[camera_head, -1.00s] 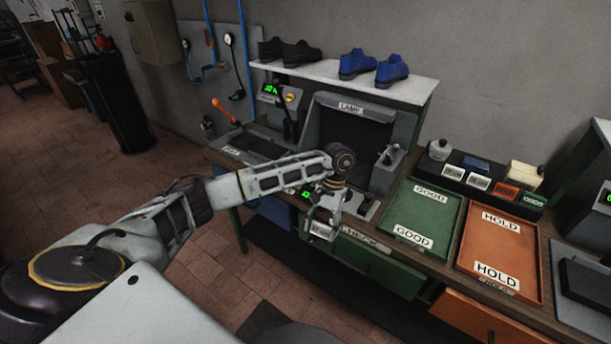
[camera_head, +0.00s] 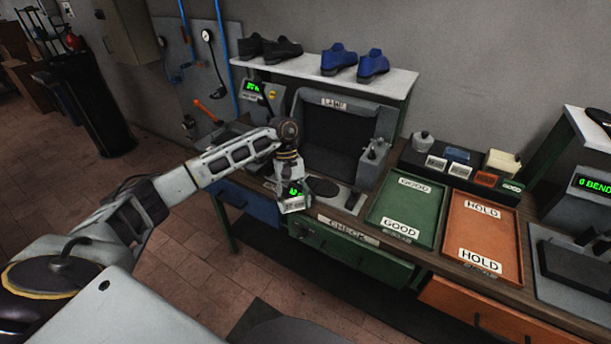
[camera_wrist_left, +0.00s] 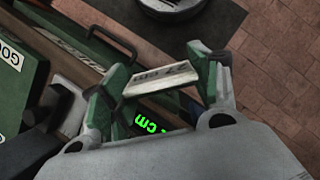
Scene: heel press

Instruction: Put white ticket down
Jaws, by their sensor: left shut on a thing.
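My left gripper (camera_head: 291,195) is shut on a white ticket (camera_head: 292,206) and holds it near the front edge of the bench, in front of the lamp box (camera_head: 345,140). In the left wrist view the white ticket (camera_wrist_left: 160,80) spans between the two green-padded fingers of the left gripper (camera_wrist_left: 163,76). A green lit display (camera_wrist_left: 150,124) shows just behind the ticket in that view. My right gripper is in neither view.
A green GOOD tray (camera_head: 383,237) and an orange HOLD tray (camera_head: 455,247) lie to the right on the bench (camera_head: 345,223). A black rack (camera_head: 414,161) with small blocks stands behind them. Shoes (camera_head: 338,58) stand on the white shelf (camera_head: 400,78) above.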

